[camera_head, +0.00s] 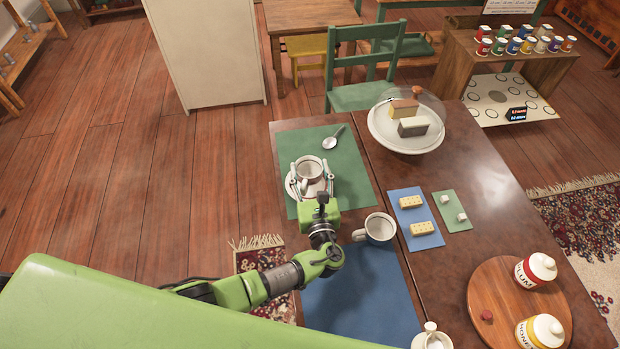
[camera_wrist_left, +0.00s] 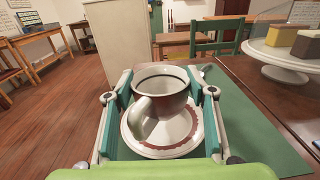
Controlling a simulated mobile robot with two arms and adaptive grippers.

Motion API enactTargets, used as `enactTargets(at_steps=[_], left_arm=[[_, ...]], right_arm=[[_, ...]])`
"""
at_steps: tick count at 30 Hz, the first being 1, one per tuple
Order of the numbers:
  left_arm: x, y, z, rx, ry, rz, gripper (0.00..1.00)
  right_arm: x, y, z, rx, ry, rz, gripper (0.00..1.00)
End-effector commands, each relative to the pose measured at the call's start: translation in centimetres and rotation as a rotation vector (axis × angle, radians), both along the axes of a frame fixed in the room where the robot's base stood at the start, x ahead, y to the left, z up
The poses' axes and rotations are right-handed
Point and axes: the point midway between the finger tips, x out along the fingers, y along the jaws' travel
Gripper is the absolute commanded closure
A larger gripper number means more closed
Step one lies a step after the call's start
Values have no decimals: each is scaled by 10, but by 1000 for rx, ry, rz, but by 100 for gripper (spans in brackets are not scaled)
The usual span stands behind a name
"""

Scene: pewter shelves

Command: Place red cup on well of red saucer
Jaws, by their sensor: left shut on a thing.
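The red saucer (camera_head: 326,187) is white with a reddish-brown ring and lies on the green mat. In the left wrist view the saucer (camera_wrist_left: 168,152) shows below and around the cup. The cup is over the saucer; its base and the well are hidden, so I cannot tell whether they touch. My right gripper is out of view.
A spoon (camera_head: 333,138) lies on the green mat (camera_head: 350,172). A second cup (camera_head: 381,227) stands by the blue mat (camera_head: 360,290). A cake stand (camera_head: 405,137), small mats with biscuits and cubes, and a round board (camera_head: 490,288) with jars are to the right.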

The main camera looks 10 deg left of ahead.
Motion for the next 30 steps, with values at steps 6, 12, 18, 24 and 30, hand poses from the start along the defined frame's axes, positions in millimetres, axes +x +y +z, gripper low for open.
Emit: enactTargets(at_steps=[6, 12, 18, 24, 30], left_arm=[[1, -1, -24, 1, -1, 0, 75], [0, -1, -31, 0, 1, -1, 75], [-1, 0, -32, -1, 5, -1, 33], [-1, 0, -31, -1, 2, 0, 33], [-4, -2, -31, -1, 2, -1, 33]], right_arm=[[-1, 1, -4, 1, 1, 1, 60], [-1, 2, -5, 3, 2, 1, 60], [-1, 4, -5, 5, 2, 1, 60], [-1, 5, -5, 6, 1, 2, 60], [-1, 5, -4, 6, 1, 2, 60]])
